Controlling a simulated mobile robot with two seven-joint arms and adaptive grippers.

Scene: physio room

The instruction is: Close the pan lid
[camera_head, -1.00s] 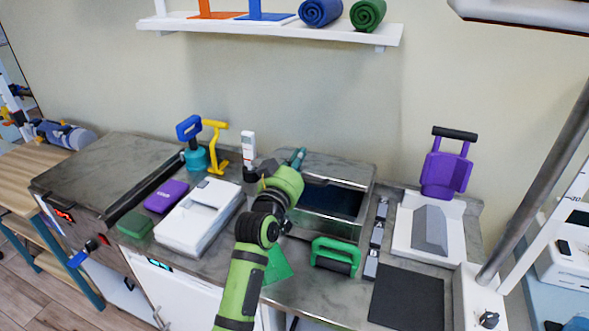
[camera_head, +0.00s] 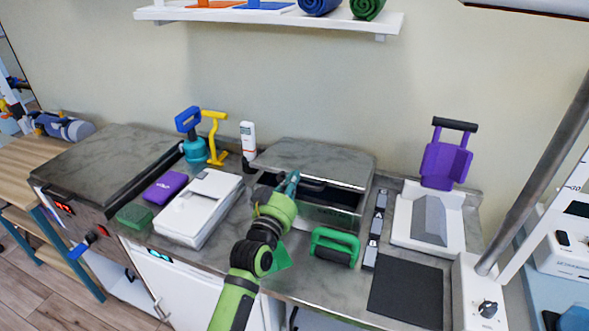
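The pan is a grey metal box (camera_head: 325,215) set in the counter in the middle of the head view. Its grey stone-patterned lid (camera_head: 318,158) is partly lowered, with a narrow dark gap between its front edge and the box. My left gripper (camera_head: 289,183) is at the front left of the pan, with its teal fingertips at the lid's front edge. Whether it touches the lid is unclear, and I cannot tell whether its fingers are open or shut. My green arm hides the pan's front left corner. My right gripper is not in view.
A green-handled block (camera_head: 335,247) stands just in front of the pan. A grey strip (camera_head: 376,230) and a white tray (camera_head: 402,225) lie to the right. A white device (camera_head: 200,208) and a white upright bottle (camera_head: 248,140) are on the left. A black mat (camera_head: 408,292) lies front right.

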